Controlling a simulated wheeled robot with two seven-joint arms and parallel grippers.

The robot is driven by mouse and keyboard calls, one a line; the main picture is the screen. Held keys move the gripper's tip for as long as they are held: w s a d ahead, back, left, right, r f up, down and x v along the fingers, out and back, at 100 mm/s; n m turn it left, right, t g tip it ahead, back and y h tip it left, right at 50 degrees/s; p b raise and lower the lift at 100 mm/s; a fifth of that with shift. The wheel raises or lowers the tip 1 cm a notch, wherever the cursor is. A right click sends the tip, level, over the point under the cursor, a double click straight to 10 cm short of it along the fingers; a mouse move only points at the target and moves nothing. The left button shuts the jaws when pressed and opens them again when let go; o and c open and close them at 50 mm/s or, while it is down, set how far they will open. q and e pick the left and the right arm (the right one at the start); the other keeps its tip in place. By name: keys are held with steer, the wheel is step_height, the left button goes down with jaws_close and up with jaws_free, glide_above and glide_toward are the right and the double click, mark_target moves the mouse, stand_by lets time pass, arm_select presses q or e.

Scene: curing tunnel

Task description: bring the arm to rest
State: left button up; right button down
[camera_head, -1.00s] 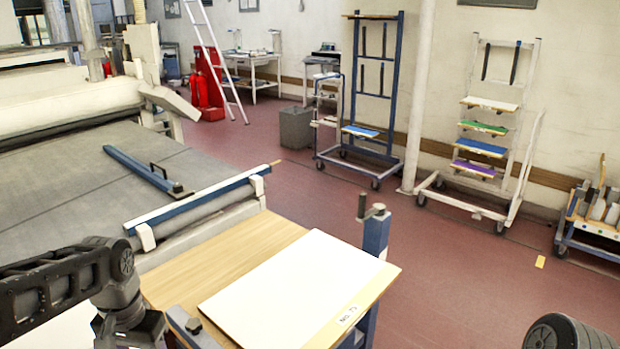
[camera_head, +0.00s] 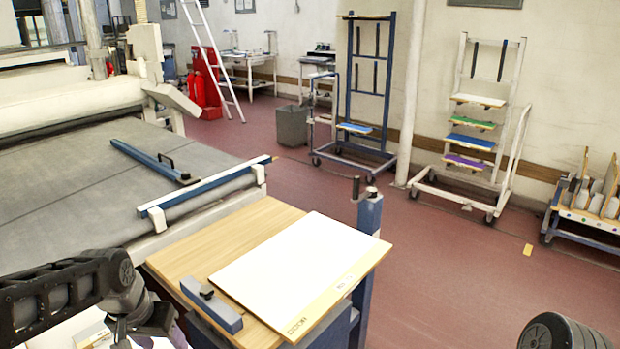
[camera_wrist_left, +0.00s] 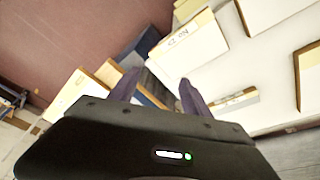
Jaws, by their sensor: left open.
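My left arm (camera_head: 60,290) comes in at the lower left of the head view, bent down beside the wooden worktable (camera_head: 190,245). Its gripper is not clear there. In the left wrist view my left gripper (camera_wrist_left: 156,88) has two dark fingers standing apart, with nothing held between them. Pale, labelled box-like things (camera_wrist_left: 188,48) lie beyond the fingers; I cannot tell whether any touches them. A dark rounded part of my right arm (camera_head: 563,333) shows at the lower right of the head view. My right gripper is out of view.
A white board (camera_head: 300,260) lies on the worktable, beside a blue bar with a knob (camera_head: 211,304). A blue post (camera_head: 369,215) stands at its right corner. The grey conveyor bed (camera_head: 70,185) is at left. Wheeled racks (camera_head: 480,140) stand by the wall.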

arm_select(q)
steer(key=w+d+f+n+t+h, duration=0.1)
steer(key=d+f, duration=0.7)
steer(key=f, duration=0.2)
steer(key=w+d+f+t+h, duration=0.1)
steer(key=d+f+h, duration=0.1)
steer(key=d+f, duration=0.65)
steer(key=s+d+f+g, duration=0.2)
steer(key=s+d+f, duration=0.2)
steer(key=s+f, duration=0.3)
steer(key=s+d+f+g, duration=0.2)
steer(key=s+d+f, duration=0.3)
steer(key=s+f, duration=0.3)
steer(key=s, duration=0.4)
steer(key=shift+s+f+h, duration=0.15)
steer(key=shift+s+h, duration=0.25)
